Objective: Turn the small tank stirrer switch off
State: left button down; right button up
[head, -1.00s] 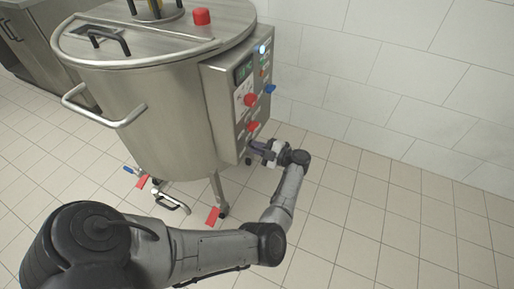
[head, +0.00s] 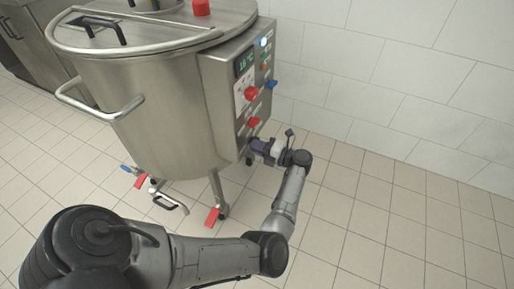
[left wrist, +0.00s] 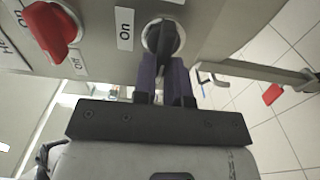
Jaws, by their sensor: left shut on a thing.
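The steel tank (head: 165,115) stands on legs and carries a control panel (head: 222,100) on its right side. My left gripper (head: 254,146) is at the panel's lower edge. In the left wrist view, its purple fingers (left wrist: 165,66) are shut on a black rotary knob (left wrist: 166,36) in a round metal collar. An "On" label (left wrist: 125,28) sits just left of the knob. The knob's name label is not visible, and the gripper hides the knob in the head view. My right gripper is not in view.
A red switch (head: 254,122) sits above the gripper on the panel; it also shows in the left wrist view (left wrist: 50,28), near an "Off" label. A red knob (head: 251,93) and a blue switch (head: 271,84) are higher. Tiled floor to the right is clear.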

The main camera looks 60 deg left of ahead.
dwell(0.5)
pick_arm(q)
jog(key=c, duration=1.2)
grip_release()
jog(key=shift+o, duration=0.2)
jog(key=shift+d, duration=0.1)
jog(key=p+v, duration=0.2)
jog(key=v, duration=1.1)
jog(key=shift+w+d, duration=0.25)
jog(key=shift+w, duration=0.05)
